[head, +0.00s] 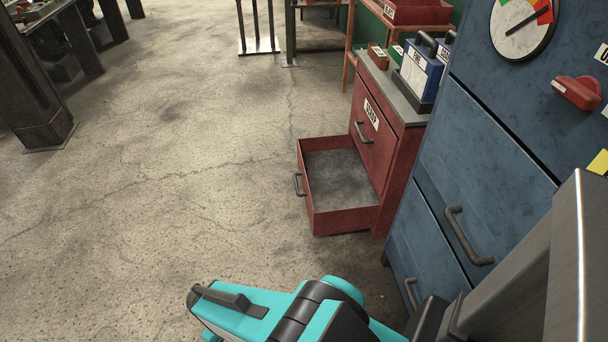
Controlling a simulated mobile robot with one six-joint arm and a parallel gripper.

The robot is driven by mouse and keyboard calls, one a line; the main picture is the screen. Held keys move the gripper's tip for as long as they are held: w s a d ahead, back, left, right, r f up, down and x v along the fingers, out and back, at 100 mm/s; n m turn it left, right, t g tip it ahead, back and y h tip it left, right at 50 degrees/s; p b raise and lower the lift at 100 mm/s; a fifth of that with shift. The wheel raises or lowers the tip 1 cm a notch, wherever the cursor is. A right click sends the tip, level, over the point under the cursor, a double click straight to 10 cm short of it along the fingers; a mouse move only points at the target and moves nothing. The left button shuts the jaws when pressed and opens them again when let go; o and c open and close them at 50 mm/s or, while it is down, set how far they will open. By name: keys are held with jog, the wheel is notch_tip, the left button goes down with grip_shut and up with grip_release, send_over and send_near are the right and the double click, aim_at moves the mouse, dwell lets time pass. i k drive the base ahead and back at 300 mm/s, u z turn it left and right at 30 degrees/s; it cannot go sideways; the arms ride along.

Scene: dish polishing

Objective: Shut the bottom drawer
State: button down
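The bottom drawer (345,222) of a red cabinet (398,165) stands pulled out over the floor, right of the middle of the head view. It is an open red box with a bare grey floor inside and looks empty. Its dark handle (299,184) is on its left-facing front. The upper drawer (372,128), with a white label and a dark handle, is shut. Teal and black parts of my arm cross the bottom of the view, nearer than the drawer and apart from it in the picture. I cannot make out my gripper's fingers.
A blue cabinet (490,130) with a gauge (522,25), a red knob (577,93) and dark handles stands close on the right. Blue boxes (421,72) sit on the red cabinet's top. A dark post (35,90) stands far left. The concrete floor (150,190) left of the drawer is clear.

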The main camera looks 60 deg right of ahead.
aim_at(339, 193)
jog(key=z, duration=0.25)
jog(key=i, duration=0.95)
jog(key=u, duration=0.3)
